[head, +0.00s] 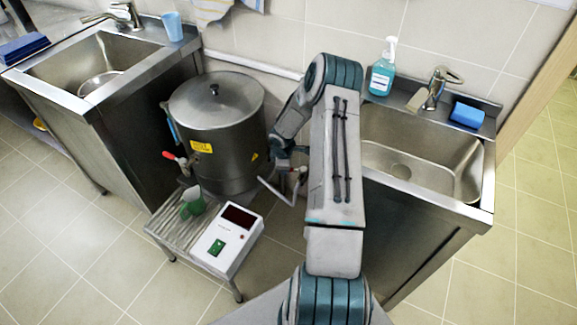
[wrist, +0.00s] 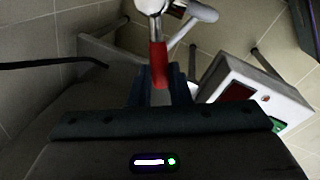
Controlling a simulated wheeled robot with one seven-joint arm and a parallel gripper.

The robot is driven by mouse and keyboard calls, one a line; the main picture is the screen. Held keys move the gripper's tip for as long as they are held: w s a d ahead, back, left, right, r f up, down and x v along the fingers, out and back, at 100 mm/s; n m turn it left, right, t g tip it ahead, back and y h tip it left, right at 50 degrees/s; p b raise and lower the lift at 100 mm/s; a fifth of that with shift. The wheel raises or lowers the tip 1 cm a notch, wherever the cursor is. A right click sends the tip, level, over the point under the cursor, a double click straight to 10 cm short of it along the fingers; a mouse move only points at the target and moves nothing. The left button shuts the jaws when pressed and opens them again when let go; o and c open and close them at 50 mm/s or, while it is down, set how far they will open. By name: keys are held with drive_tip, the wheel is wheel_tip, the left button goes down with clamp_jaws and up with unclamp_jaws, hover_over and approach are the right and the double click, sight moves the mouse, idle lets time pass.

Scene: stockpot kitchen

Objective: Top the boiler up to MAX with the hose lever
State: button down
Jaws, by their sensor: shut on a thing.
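The steel boiler (head: 225,140) stands between the two sinks with its lid (head: 214,90) on. A blue strip (head: 171,124), perhaps its level gauge, shows on its left side; no MAX mark or level is readable. My gripper (head: 295,170) is low at the boiler's right side. In the wrist view my gripper (wrist: 161,88) is shut on a red lever (wrist: 158,62), which joins a metal valve (wrist: 150,5). In the head view my arm hides this lever. A pale bent pipe (head: 275,192) shows just below the gripper.
A red-handled tap (head: 171,155) juts from the boiler's front left. Below it, a slatted stand (head: 170,232) bears a green mug (head: 192,203) and a white control box (head: 228,240). Sinks stand at left (head: 95,68) and right (head: 425,160). The floor at front left is clear.

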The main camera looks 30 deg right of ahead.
drive_tip(key=c, duration=1.4)
unclamp_jaws()
drive_tip(key=shift+o, duration=0.2)
drive_tip(key=shift+r, duration=0.1)
wheel_tip(320, 180, up, 13)
drive_tip(key=s+a+p, duration=0.1)
drive_tip(key=s, duration=0.1)
drive_tip(key=shift+s+a+r, duration=0.15)
drive_tip(key=shift+a+r, duration=0.05)
drive_tip(key=shift+a, duration=0.05)
